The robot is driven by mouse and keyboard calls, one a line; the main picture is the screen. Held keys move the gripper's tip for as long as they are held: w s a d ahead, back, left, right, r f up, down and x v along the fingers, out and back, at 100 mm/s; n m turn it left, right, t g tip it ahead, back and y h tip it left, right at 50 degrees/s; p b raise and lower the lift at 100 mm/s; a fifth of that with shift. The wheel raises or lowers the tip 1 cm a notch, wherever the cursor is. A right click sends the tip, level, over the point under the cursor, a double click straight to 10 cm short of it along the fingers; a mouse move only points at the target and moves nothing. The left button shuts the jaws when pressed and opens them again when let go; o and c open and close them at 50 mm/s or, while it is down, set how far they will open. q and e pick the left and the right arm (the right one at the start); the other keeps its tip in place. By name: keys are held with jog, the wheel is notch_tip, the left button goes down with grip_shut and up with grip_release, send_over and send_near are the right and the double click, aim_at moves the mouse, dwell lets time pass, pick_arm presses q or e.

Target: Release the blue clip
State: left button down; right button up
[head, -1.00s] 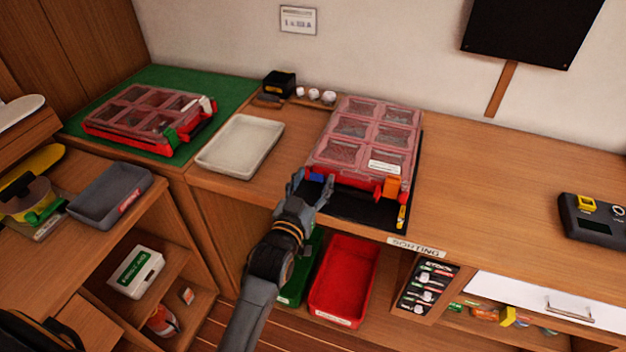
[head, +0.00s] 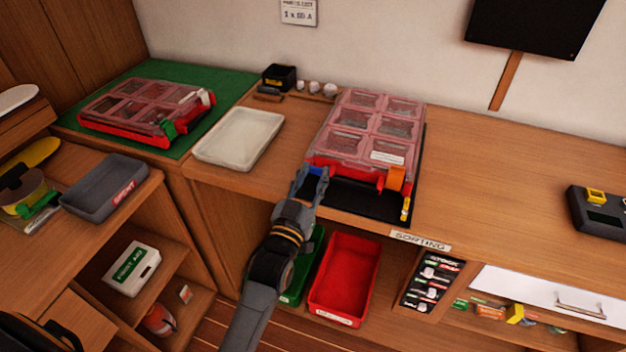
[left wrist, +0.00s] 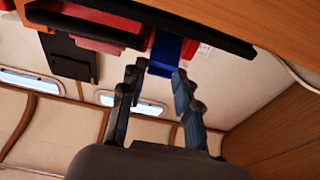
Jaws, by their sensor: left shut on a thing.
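The blue clip (head: 315,171) is at the front left corner of the red case with a clear, compartmented lid (head: 352,161), which lies on a black mat (head: 368,205) on the counter. My left gripper (head: 309,184) is at that corner, its fingers shut on the clip. In the left wrist view the blue clip (left wrist: 173,53) shows just beyond my left fingertips (left wrist: 160,72), one on each side of it. An orange clip (head: 395,178) is at the case's front right. My right gripper is not in view.
A white tray (head: 238,139) stands left of the case. A second red case (head: 147,105) lies on a green mat (head: 215,84) at the far left. A red bin (head: 345,278) and a green bin sit below the counter. The counter to the right is mostly clear.

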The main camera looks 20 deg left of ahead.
pick_arm(q)
jog(key=c, duration=1)
grip_release()
jog(key=shift+o, duration=0.2)
jog(key=s+f, duration=0.1)
jog(key=s, duration=1.1)
jog(key=shift+a+f, duration=0.2)
jog(key=shift+f, duration=0.2)
jog(key=shift+w+f, duration=0.1)
jog(key=shift+f, duration=0.05)
